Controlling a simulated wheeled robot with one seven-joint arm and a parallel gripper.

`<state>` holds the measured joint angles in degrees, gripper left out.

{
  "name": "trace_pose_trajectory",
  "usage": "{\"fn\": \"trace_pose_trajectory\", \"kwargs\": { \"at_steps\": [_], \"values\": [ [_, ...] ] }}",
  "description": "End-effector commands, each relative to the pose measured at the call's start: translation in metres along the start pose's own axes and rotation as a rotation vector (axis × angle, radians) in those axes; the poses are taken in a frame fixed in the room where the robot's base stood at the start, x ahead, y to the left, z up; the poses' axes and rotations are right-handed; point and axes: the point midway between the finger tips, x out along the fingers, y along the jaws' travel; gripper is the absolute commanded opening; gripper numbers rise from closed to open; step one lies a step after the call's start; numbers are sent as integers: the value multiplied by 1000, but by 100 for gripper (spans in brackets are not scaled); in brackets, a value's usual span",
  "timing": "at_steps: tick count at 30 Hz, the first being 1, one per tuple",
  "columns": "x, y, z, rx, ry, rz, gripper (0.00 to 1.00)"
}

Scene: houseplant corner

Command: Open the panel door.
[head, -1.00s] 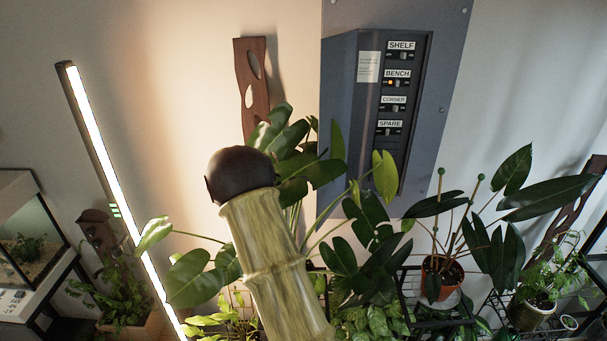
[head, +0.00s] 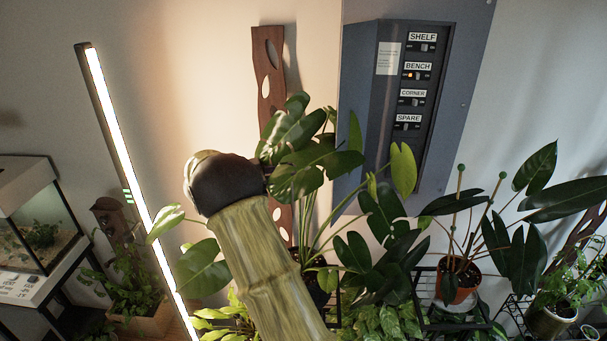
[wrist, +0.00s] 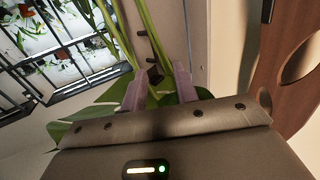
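The grey panel (head: 359,115) is a box on a blue-grey backing plate on the wall, in the upper right of the head view. Its front shows a pale paper label (head: 388,58) and a column of switches marked SHELF, BENCH, CORNER and SPARE. An orange light shows at BENCH. My arm stands left of the panel, and my gripper is hidden in the head view. In the wrist view my gripper (wrist: 160,88) has its two pale fingers apart, with green stems and a small dark piece beyond them.
Leafy plants (head: 310,160) stand between my arm and the panel. A brown wooden plank with holes (head: 268,75) is on the wall. A lit tube lamp (head: 125,165) leans at left, by a glass tank (head: 40,225). A potted plant (head: 460,280) stands at right.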

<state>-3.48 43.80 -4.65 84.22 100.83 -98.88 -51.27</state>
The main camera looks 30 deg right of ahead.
Motion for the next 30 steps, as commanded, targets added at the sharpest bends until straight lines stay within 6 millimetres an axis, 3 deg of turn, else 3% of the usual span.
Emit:
{"fn": "trace_pose_trajectory", "kwargs": {
  "at_steps": [6, 12, 30],
  "values": [
    [-48, 0, 3, 2, 0, -6, 30],
    [-73, 0, 0, 2, 1, -6, 30],
    [-74, -1, -2, 6, 3, -14, 30]
  ]
}}
